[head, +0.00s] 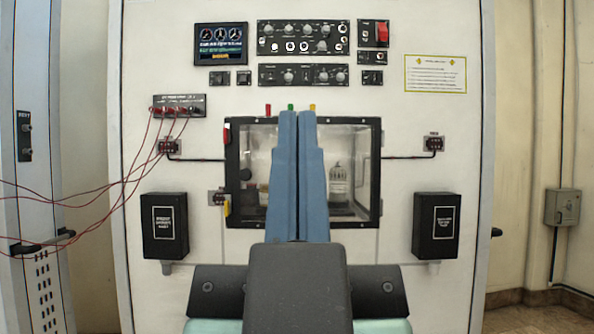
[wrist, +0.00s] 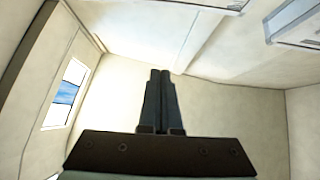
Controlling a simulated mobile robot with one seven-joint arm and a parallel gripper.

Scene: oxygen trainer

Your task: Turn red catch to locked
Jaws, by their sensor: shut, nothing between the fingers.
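A chamber with a dark-framed window (head: 376,150) is set in the middle of the white panel. A small red piece (head: 227,135) sits at the upper left edge of its frame, and a red tab (head: 268,109) stands on the top edge. I cannot tell which of these is the red catch, or its setting. A yellow piece (head: 227,207) is at the lower left edge. My gripper (head: 298,113) points up in front of the window and hides its middle. It is shut and empty, also in the wrist view (wrist: 161,72), where no catch shows.
Green (head: 290,107) and yellow (head: 312,108) tabs stand beside the red tab. Red cables (head: 130,180) hang from a socket box (head: 180,105) at left. Black boxes (head: 164,226) (head: 438,225) flank the chamber below. A red switch (head: 382,33) is at upper right.

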